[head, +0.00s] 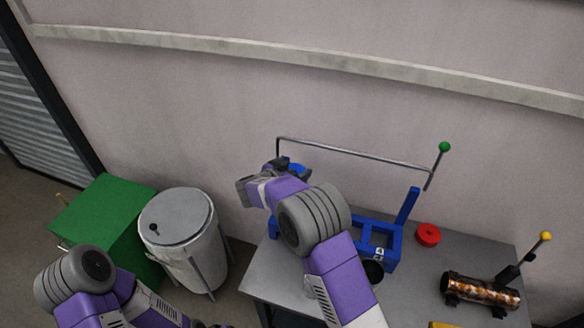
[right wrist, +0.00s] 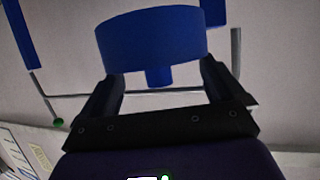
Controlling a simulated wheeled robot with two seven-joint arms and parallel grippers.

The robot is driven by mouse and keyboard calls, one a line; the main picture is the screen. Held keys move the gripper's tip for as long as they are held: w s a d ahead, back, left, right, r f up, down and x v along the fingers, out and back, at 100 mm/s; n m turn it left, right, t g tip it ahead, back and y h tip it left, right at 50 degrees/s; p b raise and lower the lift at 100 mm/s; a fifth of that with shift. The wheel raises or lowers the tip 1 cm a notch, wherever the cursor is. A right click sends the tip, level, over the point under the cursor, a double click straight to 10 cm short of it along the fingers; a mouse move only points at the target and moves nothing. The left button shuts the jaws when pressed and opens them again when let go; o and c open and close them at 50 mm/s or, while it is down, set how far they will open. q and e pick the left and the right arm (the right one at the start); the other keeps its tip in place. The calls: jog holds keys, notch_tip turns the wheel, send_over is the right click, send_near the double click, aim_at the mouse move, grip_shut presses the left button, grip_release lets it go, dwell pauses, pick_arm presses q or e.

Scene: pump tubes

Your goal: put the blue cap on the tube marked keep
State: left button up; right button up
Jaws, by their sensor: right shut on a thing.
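My right gripper (right wrist: 162,88) is shut on the blue cap (right wrist: 152,40), a short wide disc with a narrow stem between the fingers. In the head view my right gripper (head: 274,167) is raised over the left part of a blue frame (head: 374,227) on the grey table, and a small bit of blue shows beside it. My right arm hides much of the frame. I cannot make out a tube marked keep; a small white label (head: 379,253) on the frame is too small to read. My left arm shows at lower left, but its gripper is out of view.
A metal rod (head: 350,157) with a green knob (head: 445,147) rises above the frame. A red disc (head: 428,234) and a copper-coloured cylinder (head: 482,290) with a yellow-knobbed lever stand on the table (head: 262,270)'s right side. A grey drum (head: 181,238) and green box (head: 100,218) stand left.

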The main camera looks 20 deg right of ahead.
jog(key=shift+f+b, duration=2.3)
jog(key=shift+f, duration=1.7)
jog(key=o, duration=0.6)
jog(key=shift+o, duration=0.2)
jog(key=p+v, duration=0.1)
jog(key=v, duration=0.6)
jog(key=shift+a, duration=0.2)
